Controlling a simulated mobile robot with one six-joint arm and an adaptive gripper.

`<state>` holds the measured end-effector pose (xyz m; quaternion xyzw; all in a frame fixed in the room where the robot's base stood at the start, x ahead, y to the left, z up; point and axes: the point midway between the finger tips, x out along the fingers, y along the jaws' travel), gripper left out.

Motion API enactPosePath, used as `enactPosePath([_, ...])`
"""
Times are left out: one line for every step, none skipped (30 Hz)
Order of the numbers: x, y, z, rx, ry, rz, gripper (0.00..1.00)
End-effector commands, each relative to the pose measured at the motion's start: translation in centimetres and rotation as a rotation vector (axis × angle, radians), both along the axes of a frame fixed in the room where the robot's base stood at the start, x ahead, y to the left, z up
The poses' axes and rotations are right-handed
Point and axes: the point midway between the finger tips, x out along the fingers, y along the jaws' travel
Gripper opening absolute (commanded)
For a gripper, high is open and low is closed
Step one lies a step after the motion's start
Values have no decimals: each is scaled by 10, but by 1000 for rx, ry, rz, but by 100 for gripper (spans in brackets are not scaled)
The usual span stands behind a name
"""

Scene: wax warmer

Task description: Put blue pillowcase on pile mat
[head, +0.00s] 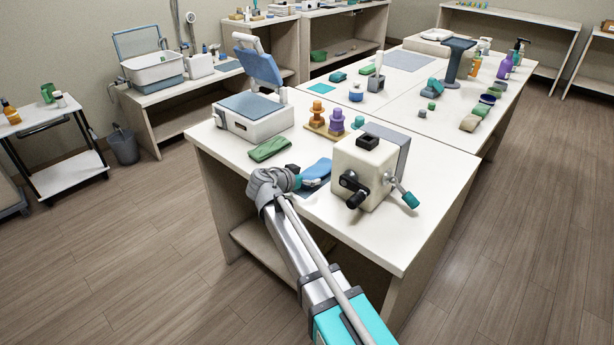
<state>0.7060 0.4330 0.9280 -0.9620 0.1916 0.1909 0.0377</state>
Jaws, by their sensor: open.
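The blue pillowcase (317,170) appears as a folded blue cloth near the front edge of the white table, just left of the crank machine. A dark blue mat (316,188) shows beneath or beside it, partly hidden by the cloth and my arm. I cannot tell if this is the pile mat; a grey-blue mat (408,60) lies farther back on the table. My gripper (297,175) is open at the left end of the blue cloth. Its fingertips are small and partly hidden, so contact with the cloth is unclear.
A green folded cloth (269,149) lies left of my gripper. The cream crank machine (364,170) stands close on the right. Behind are a white box with a blue raised panel (252,116) and orange and purple pieces (337,121). The table's front right corner is clear.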

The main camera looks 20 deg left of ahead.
Motion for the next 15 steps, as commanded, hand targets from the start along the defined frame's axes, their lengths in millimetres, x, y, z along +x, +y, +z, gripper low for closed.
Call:
enactPosePath([0, 0, 2, 0, 0, 0, 100])
enactPosePath([-2, 1, 3, 0, 0, 1, 100])
enactPosePath([-5, 2, 4, 0, 0, 1, 100])
enactPosePath([-7, 3, 6, 0, 0, 1, 100])
enactPosePath([-10, 4, 7, -1, 0, 1, 100])
enactPosePath([-13, 5, 9, -1, 0, 1, 100])
enactPosePath([-16, 6, 10, -1, 0, 1, 100])
enactPosePath([-20, 7, 12, -1, 0, 1, 100])
enactPosePath([-25, 9, 15, -1, 0, 1, 100])
enactPosePath([-28, 11, 16, 0, 0, 2, 100])
enactPosePath([-33, 13, 18, -1, 0, 3, 100])
enactPosePath([-38, 15, 21, -1, 0, 3, 100])
enactPosePath([-42, 16, 23, -1, 1, 2, 100])
enactPosePath([-47, 18, 25, -1, -1, 1, 100])
enactPosePath([-53, 21, 28, -1, -1, 2, 100])
